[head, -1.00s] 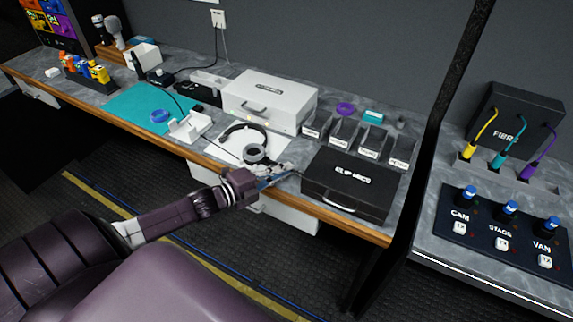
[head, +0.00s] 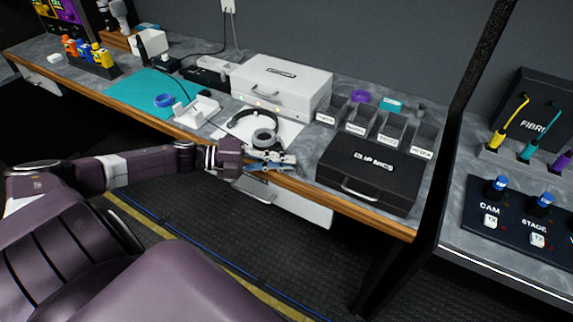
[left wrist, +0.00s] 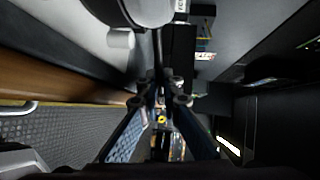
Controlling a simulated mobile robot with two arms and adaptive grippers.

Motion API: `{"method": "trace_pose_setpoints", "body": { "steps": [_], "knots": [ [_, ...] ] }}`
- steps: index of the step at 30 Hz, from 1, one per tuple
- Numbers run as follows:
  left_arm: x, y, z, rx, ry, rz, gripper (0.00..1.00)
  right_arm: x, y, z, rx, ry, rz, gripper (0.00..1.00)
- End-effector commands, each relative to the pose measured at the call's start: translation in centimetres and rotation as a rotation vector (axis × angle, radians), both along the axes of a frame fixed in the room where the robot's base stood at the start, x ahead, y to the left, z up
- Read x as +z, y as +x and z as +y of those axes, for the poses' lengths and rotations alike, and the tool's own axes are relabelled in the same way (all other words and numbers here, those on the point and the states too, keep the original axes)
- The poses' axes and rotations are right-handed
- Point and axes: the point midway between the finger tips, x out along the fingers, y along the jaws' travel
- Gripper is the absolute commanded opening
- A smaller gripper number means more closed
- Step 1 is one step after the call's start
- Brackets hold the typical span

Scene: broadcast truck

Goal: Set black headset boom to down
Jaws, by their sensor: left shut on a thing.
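The black headset (head: 264,137), with a grey ear cup, lies on a white sheet (head: 286,130) at the counter's front edge. My left gripper (head: 288,161) is at that edge, just in front of the near ear cup. In the left wrist view, a thin dark boom (left wrist: 159,52) runs down from the ear cup (left wrist: 138,8) to between the fingertips of my left gripper (left wrist: 160,101). The gripper is shut on it. The boom's end is hidden by the fingers. My right gripper is not in view.
A black case (head: 370,176) stands close to the right of my left gripper. A white case (head: 281,83) is behind the headset, and a white stand (head: 196,110) is to its left. A drawer front (head: 290,203) is below the counter edge.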

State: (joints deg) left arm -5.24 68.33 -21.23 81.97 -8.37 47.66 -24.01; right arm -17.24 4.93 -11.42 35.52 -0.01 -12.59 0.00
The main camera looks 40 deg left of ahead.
Motion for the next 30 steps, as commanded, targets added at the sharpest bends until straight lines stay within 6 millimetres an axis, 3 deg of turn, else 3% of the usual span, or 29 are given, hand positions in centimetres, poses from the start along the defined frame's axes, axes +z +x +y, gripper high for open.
{"method": "trace_pose_setpoints", "body": {
  "steps": [10, 13, 23, 30],
  "knots": [
    [0.0, 0.1, 0.1, 0.002, 0.002, -0.001, 0.0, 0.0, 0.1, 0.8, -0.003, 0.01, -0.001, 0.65],
    [0.0, 0.1, 0.1, 0.002, 0.002, 0.0, 0.13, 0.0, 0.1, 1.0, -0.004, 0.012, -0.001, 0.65],
    [0.0, -0.2, 0.2, 0.0, 0.001, 0.001, 0.13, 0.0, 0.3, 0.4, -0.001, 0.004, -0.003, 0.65],
    [0.3, -2.0, 2.2, 0.001, 0.004, 0.006, 0.13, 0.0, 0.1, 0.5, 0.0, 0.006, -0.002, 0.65]
  ]
}}
